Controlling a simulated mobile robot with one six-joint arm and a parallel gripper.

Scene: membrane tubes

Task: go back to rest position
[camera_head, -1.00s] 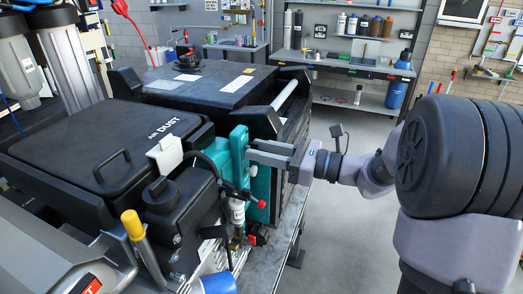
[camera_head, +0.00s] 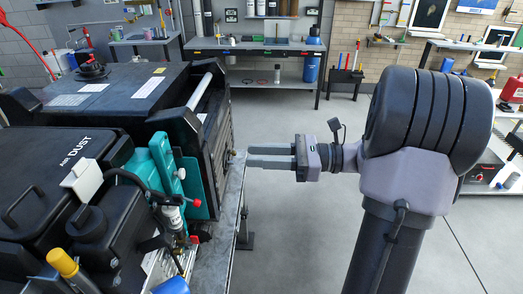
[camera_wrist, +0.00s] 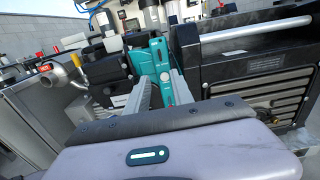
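My gripper (camera_head: 250,154) points left in the head view, at the end of my arm. It is clear of the machine and right of the teal bracket (camera_head: 165,170). Its two grey fingers are parallel with a gap between them. In the wrist view the gripper (camera_wrist: 162,78) also shows two separate fingers, with nothing held between them. The teal part (camera_wrist: 154,58) shows beyond them. The black machine (camera_head: 130,85) with the "Air Dust" box stands on the left of the head view.
A grey bench edge (camera_head: 228,215) runs along the machine's right side, just below my fingers. A yellow-capped handle (camera_head: 62,263) stands at lower left. Open grey floor (camera_head: 295,235) lies right of the bench. A workbench (camera_head: 260,45) with bottles stands at the back.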

